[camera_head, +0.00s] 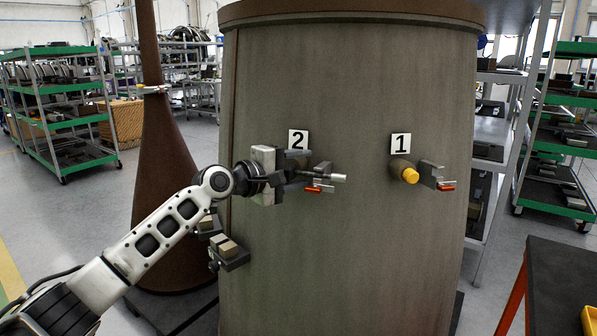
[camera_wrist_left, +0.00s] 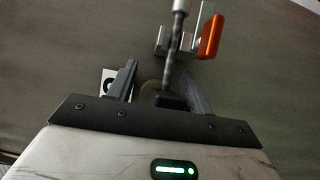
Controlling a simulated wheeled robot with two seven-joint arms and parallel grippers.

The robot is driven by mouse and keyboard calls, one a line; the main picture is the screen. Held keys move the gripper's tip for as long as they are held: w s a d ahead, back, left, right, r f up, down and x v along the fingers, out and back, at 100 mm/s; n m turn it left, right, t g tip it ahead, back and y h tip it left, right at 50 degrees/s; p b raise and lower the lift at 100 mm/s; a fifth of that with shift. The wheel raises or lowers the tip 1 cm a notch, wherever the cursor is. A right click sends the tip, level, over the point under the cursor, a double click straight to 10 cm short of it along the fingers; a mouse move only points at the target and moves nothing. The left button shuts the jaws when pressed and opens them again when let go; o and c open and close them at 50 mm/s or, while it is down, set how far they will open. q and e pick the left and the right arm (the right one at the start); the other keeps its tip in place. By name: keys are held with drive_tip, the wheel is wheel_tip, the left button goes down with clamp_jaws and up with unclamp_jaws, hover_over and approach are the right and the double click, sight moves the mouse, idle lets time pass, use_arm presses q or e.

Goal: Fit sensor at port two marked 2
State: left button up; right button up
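The plate marked 2 (camera_head: 298,140) is on the large grey-brown casing, and port two just below it is mostly hidden by my left gripper (camera_head: 296,172). The gripper's two fingers stand apart around the port area, also in the left wrist view (camera_wrist_left: 158,85). A dark block (camera_wrist_left: 171,102) sits between them, clear of the left finger. A dark braided lead (camera_wrist_left: 172,68) runs from it to a silver cylinder (camera_head: 338,178). A bracket with an orange-red lever (camera_wrist_left: 210,36) is beside the lead. Whether the block is seated in the port is hidden.
The plate marked 1 (camera_head: 401,143) is to the right, above a port with a yellow cap (camera_head: 410,175) and another red-levered bracket (camera_head: 447,186). A holder with tan blocks (camera_head: 232,252) is at lower left. A dark table (camera_head: 560,280) stands at right.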

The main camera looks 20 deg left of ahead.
use_arm(q)
drive_tip(key=shift+f, duration=0.25)
use_arm(e)
drive_tip(key=shift+a+f, duration=0.1)
drive_tip(key=shift+f, duration=0.75)
use_arm(q)
drive_tip(key=shift+s+a, duration=0.35)
drive_tip(key=shift+s, duration=0.15)
drive_tip(key=b+v, duration=0.1)
drive_tip(key=v, duration=1.3)
drive_tip(key=shift+s+a+r+b, duration=0.2)
drive_tip(key=shift+s+r+b, duration=0.1)
drive_tip(key=shift+b, duration=0.05)
use_arm(e)
drive_tip(key=shift+w+a+r+y, duration=0.1)
drive_tip(key=shift+a+r+y, duration=0.1)
drive_tip(key=shift+r, duration=0.3)
drive_tip(key=shift+a+r+y, duration=0.1)
drive_tip(key=shift+a+r, duration=0.05)
drive_tip(key=shift+r, duration=0.3)
use_arm(q)
drive_tip(key=shift+f, duration=0.1)
